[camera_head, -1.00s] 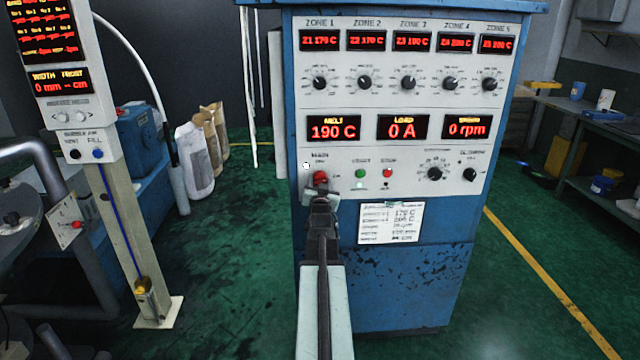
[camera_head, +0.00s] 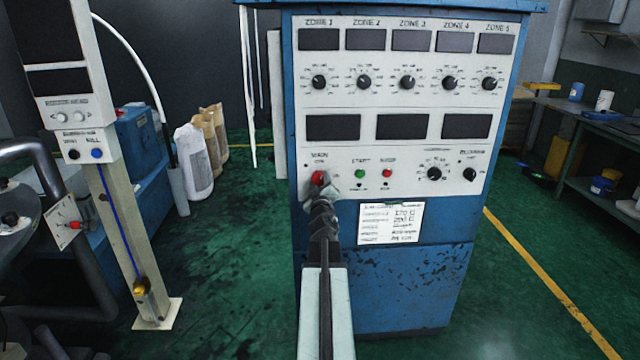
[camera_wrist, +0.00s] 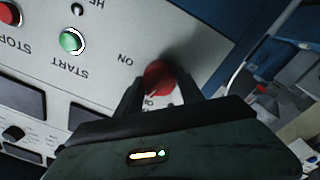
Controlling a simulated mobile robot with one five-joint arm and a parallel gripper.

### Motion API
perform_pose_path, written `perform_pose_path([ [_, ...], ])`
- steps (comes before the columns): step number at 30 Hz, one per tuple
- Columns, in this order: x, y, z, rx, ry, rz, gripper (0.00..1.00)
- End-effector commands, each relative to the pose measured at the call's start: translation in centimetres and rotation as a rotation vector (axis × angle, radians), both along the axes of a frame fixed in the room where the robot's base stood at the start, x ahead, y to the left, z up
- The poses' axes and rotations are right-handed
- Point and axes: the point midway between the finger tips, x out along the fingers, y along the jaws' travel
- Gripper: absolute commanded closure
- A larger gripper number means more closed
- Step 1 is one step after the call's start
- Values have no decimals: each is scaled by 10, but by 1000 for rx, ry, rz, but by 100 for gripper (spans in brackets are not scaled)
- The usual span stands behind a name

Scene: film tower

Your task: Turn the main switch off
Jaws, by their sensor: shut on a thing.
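The main switch is a red knob (camera_head: 318,178) at the lower left of the control cabinet's pale panel (camera_head: 400,158). My gripper (camera_head: 325,186) reaches it from below and is shut on it. In the wrist view the red knob (camera_wrist: 159,76) sits between the two dark fingers of my gripper (camera_wrist: 160,88), with the word ON printed beside it. The fingers hide part of the knob and its lettering. The zone displays (camera_head: 410,40) and the larger displays below them are dark.
A green START button (camera_head: 359,174) and a red STOP button (camera_head: 387,174) are close to the right of the knob. A paper sheet (camera_head: 390,223) hangs below them. A post (camera_head: 122,230) with dark displays stands at left. Green floor is open between post and cabinet.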

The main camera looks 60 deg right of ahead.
Motion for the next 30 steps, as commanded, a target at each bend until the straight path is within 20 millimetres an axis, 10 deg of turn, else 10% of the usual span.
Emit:
perform_pose_path([
  [30, 2, 2, 0, -179, 247, 4, 96],
])
